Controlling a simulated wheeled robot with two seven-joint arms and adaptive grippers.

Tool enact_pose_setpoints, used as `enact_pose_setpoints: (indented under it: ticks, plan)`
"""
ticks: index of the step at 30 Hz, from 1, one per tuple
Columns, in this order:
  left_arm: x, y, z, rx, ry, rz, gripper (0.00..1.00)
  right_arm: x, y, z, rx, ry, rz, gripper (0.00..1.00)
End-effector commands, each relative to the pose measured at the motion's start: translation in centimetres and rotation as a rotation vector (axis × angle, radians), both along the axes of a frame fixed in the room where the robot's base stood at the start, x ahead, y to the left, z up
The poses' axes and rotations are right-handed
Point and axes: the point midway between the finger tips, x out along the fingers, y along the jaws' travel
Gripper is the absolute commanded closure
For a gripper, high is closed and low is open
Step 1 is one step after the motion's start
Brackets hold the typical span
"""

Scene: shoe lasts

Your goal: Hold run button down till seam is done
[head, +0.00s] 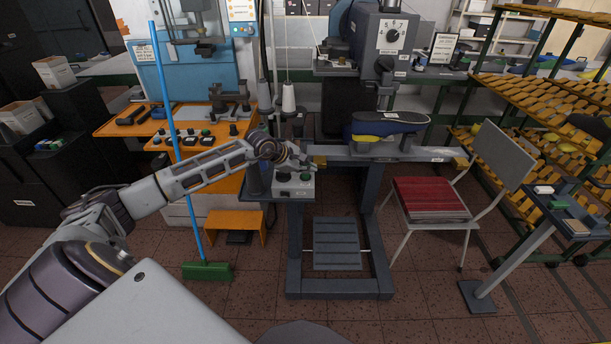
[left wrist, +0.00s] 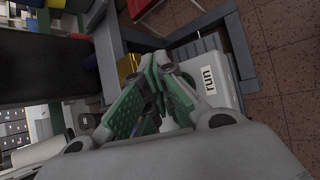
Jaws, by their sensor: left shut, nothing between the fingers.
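A grey control box (head: 293,186) with a label and small knobs stands on the sewing machine's stand in the head view. In the left wrist view a light grey box face (left wrist: 215,72) carries a white "run" label (left wrist: 209,80). My left gripper (head: 296,163) is over the back of the control box, shut and empty. Its green-padded fingers (left wrist: 160,78) show close together in the left wrist view, beside the label. They hide the run button, so I cannot tell whether they touch it. A blue shoe (head: 384,123) with yellow parts rests on the machine's arm. My right gripper is out of view.
The sewing machine head (head: 385,38) rises behind the shoe. A chair with a red seat (head: 430,196) stands to the right, and a blue-handled broom (head: 207,270) to the left.

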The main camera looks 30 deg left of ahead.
Motion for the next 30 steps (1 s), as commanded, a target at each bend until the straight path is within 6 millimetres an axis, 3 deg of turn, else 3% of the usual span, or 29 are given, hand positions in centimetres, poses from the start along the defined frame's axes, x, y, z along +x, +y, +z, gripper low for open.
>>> enact_pose_setpoints:
  ticks: [30]
  plan:
    - [0.00,0.00,-0.75,0.000,0.000,0.000,1.00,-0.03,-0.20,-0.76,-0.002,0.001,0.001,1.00]
